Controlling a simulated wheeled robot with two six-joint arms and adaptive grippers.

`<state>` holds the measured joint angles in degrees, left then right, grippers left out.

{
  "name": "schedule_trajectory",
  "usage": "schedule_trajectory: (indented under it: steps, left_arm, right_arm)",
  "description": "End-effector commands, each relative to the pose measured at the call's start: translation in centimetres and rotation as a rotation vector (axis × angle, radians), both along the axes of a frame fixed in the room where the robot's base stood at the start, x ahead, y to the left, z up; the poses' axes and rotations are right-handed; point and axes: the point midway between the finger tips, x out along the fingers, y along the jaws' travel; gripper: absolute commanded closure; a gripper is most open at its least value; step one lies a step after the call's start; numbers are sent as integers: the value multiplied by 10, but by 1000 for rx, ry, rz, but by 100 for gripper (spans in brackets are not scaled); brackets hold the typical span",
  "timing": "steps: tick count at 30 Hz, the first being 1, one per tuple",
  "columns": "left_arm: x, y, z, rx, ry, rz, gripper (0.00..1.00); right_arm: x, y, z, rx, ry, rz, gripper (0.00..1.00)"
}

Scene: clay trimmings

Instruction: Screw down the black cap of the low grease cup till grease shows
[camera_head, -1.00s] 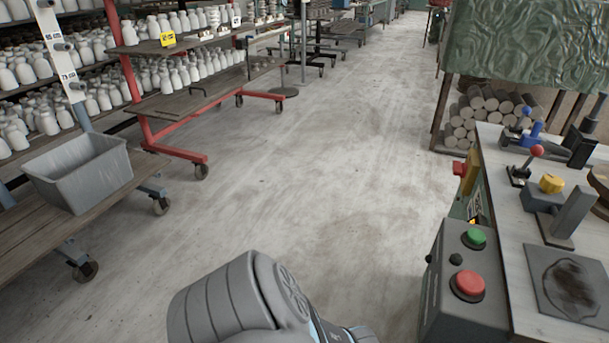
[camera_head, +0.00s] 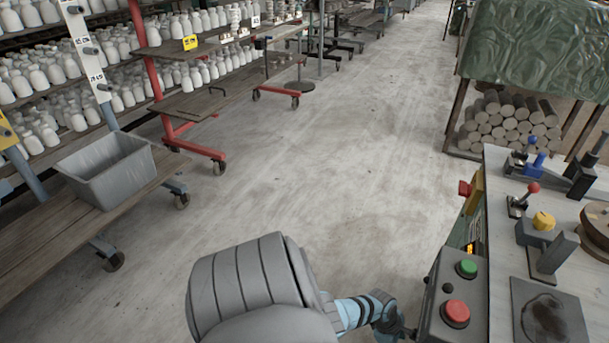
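I cannot make out a low grease cup or its black cap in the head view. A grey arm of mine with a light-blue link reaches in from the bottom middle, toward the front of the control box (camera_head: 462,318). Its far end is cut off or hidden low in the picture, and no gripper fingers show. My other arm is not in view.
The control box has a green button (camera_head: 466,268) and a red button (camera_head: 455,313). A bench top (camera_head: 500,248) at the right carries a red-knobbed lever (camera_head: 533,188), a yellow knob (camera_head: 543,221) and a dark-stained plate (camera_head: 549,318). A grey tub (camera_head: 108,172) stands left. Floor between is clear.

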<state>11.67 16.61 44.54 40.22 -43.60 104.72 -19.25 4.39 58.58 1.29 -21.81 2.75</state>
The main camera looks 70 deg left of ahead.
Motion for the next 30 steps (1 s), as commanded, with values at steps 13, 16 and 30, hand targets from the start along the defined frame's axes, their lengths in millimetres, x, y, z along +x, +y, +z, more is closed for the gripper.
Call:
schedule_trajectory:
  steps: [13,16,30]
  left_arm:
    - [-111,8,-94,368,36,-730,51]
    - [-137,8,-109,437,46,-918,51]
    - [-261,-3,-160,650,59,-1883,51]
  right_arm:
    - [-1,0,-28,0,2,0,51]
    - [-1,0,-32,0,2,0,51]
    - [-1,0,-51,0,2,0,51]
